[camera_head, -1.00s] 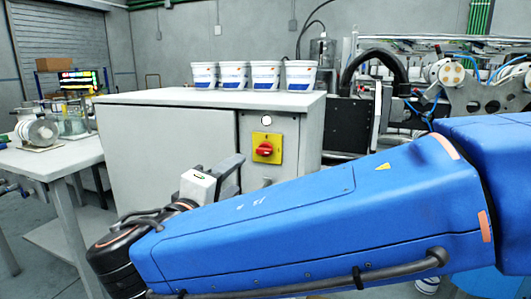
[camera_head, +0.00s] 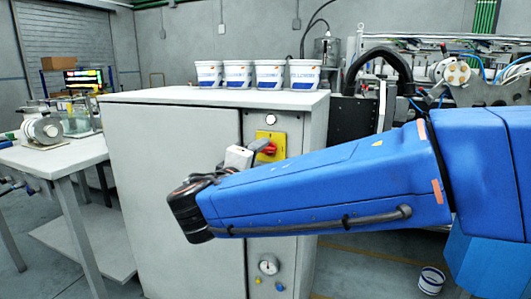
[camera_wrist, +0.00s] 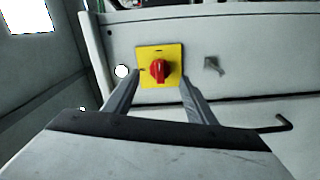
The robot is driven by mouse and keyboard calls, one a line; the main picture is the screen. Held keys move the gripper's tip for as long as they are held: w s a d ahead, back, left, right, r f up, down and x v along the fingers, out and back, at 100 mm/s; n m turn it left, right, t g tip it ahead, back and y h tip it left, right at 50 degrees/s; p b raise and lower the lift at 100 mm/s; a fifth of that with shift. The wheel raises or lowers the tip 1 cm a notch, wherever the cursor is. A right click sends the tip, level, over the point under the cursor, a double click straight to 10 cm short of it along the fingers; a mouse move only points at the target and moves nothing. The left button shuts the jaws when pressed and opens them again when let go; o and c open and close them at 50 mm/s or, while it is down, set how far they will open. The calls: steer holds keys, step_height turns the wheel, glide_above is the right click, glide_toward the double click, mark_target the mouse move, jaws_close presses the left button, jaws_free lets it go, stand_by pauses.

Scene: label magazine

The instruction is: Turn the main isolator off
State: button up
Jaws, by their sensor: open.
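The main isolator is a red rotary knob (camera_head: 268,148) on a yellow square plate (camera_head: 279,137), on the front of a grey cabinet. In the head view my gripper (camera_head: 262,147) partly covers the knob and plate. In the wrist view the red knob (camera_wrist: 159,71) and yellow plate (camera_wrist: 174,53) show clearly. My gripper (camera_wrist: 158,80) is open there, with one finger on each side of the knob in the picture. The fingers look apart from the knob; the exact distance to it I cannot tell.
The grey cabinet (camera_head: 170,180) carries several white and blue tubs (camera_head: 237,74) on top. A round white lamp (camera_head: 271,119) sits above the plate, and a gauge (camera_head: 268,265) is low on the panel. A hex-key-shaped handle (camera_wrist: 275,125) shows in the wrist view.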

mark_target(266, 151)
steer(key=shift+x, duration=2.4)
steer(key=c, duration=1)
